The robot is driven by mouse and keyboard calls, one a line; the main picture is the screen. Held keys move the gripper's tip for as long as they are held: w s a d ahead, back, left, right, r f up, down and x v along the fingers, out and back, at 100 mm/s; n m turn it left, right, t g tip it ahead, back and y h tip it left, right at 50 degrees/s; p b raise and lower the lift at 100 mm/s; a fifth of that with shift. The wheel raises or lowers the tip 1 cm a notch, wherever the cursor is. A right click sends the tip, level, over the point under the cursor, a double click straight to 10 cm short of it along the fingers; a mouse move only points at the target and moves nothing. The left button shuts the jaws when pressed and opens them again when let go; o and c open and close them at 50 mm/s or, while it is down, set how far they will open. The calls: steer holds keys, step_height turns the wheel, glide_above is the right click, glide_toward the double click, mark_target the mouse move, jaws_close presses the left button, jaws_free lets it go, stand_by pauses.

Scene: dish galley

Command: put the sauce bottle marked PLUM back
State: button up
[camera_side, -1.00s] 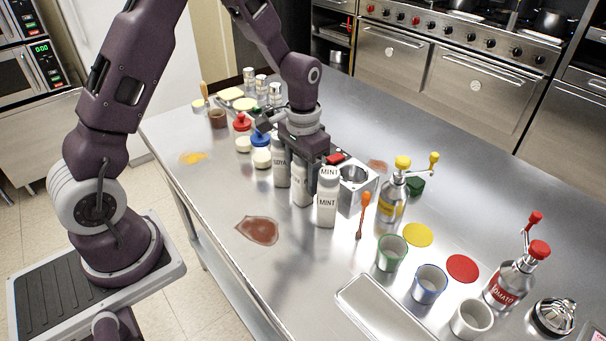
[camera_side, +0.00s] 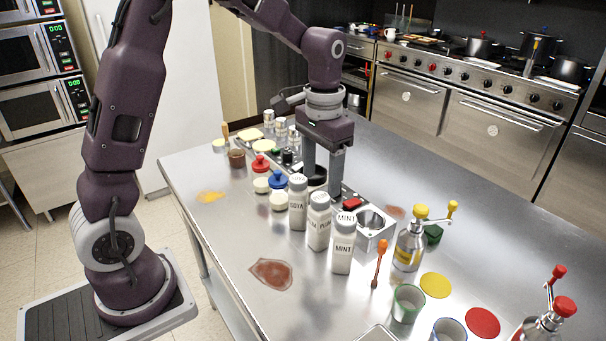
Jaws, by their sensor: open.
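The white PLUM bottle (camera_side: 318,229) stands upright in the middle of a row of three, its label partly hidden. The SOYA bottle (camera_side: 298,206) is on its left and the MINT bottle (camera_side: 342,251) on its right; they stand close together. My gripper (camera_side: 323,183) points down, open, its fingers apart and holding nothing visible. Its fingertips show just above and behind the PLUM cap; the exact depth is hard to tell. A metal holder (camera_side: 379,237) with an open round well is to the right, behind the MINT bottle.
Red-capped (camera_side: 261,176) and blue-capped (camera_side: 278,193) jars stand left of the bottles. An orange-tipped utensil (camera_side: 377,265), a yellow-topped pump bottle (camera_side: 409,248) and a green cup (camera_side: 407,304) are to the right. A brown spill (camera_side: 271,274) lies on otherwise clear steel in front.

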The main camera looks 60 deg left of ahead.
steer(key=s+d+r+t, duration=0.3)
steer(key=s+r, duration=0.6)
steer(key=s, duration=0.1)
steer(key=s+d+t, duration=0.1)
steer(key=s+t, duration=0.1)
steer(key=s, duration=1)
steer(key=shift+s+d+t, duration=0.2)
steer(key=shift+d+t, duration=0.1)
